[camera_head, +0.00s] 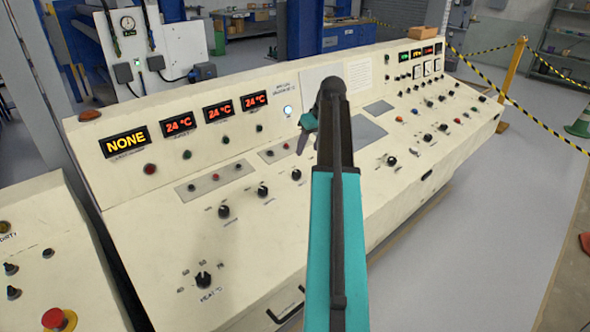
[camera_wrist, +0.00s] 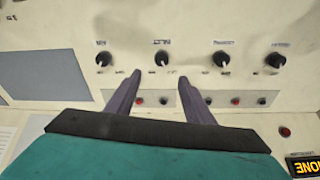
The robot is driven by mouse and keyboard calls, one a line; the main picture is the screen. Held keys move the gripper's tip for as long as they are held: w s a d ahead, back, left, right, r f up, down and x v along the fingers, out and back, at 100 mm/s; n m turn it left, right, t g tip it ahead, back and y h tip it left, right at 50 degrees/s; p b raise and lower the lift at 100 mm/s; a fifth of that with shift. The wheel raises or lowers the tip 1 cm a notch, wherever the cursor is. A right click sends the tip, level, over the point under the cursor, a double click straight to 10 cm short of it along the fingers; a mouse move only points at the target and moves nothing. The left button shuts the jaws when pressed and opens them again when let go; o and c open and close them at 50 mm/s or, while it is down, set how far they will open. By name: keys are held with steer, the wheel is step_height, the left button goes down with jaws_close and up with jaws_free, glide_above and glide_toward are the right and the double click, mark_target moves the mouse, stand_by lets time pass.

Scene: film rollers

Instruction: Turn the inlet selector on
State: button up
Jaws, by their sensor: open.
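My gripper (camera_head: 305,133) is over the middle of the cream control console (camera_head: 160,270), partly hidden by my arm. In the wrist view my gripper (camera_wrist: 160,77) is open, with two purple-grey fingers apart and nothing between them. A black knob (camera_wrist: 161,58) shows just beyond the gap between the fingertips, apart from them as far as I can tell. Other black knobs stand in the same row: one to the left (camera_wrist: 103,59) and two to the right, the nearer (camera_wrist: 221,60) and the farther (camera_wrist: 275,61). Their labels are too small to read, so I cannot tell which is the inlet selector.
A yellow "NONE" display (camera_head: 125,143) and three red "24 °C" displays stand on the console's raised back. A separate panel with a red emergency button (camera_head: 58,319) is at lower left. Grey floor (camera_head: 460,250) is clear at right.

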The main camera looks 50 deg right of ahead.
steer(key=shift+w+a, duration=0.15)
steer(key=p, duration=0.4)
glide_toward(297, 172)
steer(key=shift+x, duration=4.15)
steer(key=c, duration=1)
